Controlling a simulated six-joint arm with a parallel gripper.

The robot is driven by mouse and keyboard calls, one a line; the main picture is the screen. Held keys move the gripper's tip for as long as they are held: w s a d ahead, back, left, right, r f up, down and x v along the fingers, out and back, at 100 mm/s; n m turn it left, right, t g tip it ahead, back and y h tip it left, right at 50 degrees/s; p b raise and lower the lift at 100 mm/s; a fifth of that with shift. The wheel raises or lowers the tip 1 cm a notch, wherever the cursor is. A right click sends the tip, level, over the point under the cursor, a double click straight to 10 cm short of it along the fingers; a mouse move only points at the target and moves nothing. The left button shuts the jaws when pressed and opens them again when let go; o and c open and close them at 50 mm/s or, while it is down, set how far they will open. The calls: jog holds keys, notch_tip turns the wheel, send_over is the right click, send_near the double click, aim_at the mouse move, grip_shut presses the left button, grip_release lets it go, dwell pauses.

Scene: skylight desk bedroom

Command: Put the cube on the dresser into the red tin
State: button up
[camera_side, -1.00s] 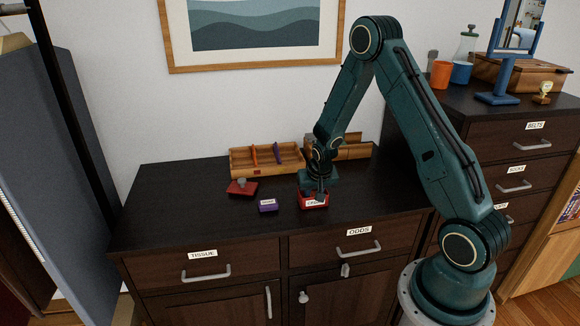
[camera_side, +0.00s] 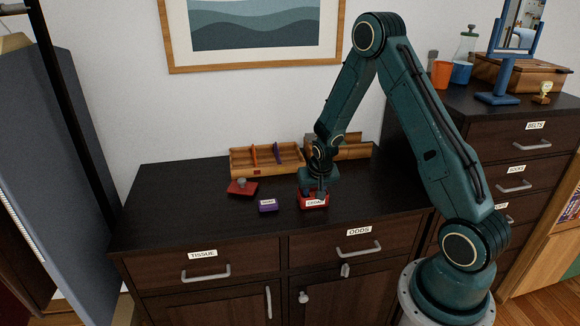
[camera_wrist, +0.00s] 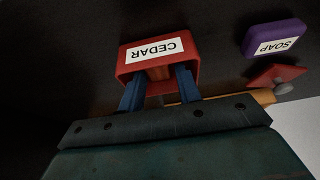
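The red tin (camera_side: 302,204) is open-topped, with a white CEDAR label, and stands near the front of the dark dresser top. It also shows in the wrist view (camera_wrist: 123,72), label upside down. My gripper (camera_side: 315,192) points down at the tin's mouth. In the wrist view my gripper's blue fingers (camera_wrist: 160,80) are spread apart, tips at or just within the tin's opening. A brown, wood-coloured patch shows between them inside the tin; it may be the cube, but its edges are unclear. No cube shows elsewhere on the dresser.
A red lid with a grey knob (camera_side: 242,187) lies left of the tin. A purple SOAP box (camera_side: 268,205) stands between them, nearer the front. A wooden divided tray (camera_side: 240,172) is behind. The dresser's left side (camera_side: 170,210) is clear.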

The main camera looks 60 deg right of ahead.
jog(key=v, duration=1.1)
jog(key=shift+r, duration=0.1)
dwell(0.4)
jog(key=s+a+r+n+t+y, duration=0.1)
jog(key=s+a+r+n, duration=0.45)
jog(key=a+r, duration=0.75)
jog(key=s+a+r+n+y, duration=0.1)
jog(key=s+a+r, duration=0.2)
jog(key=s, duration=0.4)
jog(key=s+a+r+n+t+y, duration=0.1)
jog(key=s+a+r+n, duration=0.1)
jog(key=s, duration=0.5)
jog(key=shift+s+a+r, duration=0.2)
jog(key=shift+a+r, duration=0.2)
jog(key=shift+a, duration=0.25)
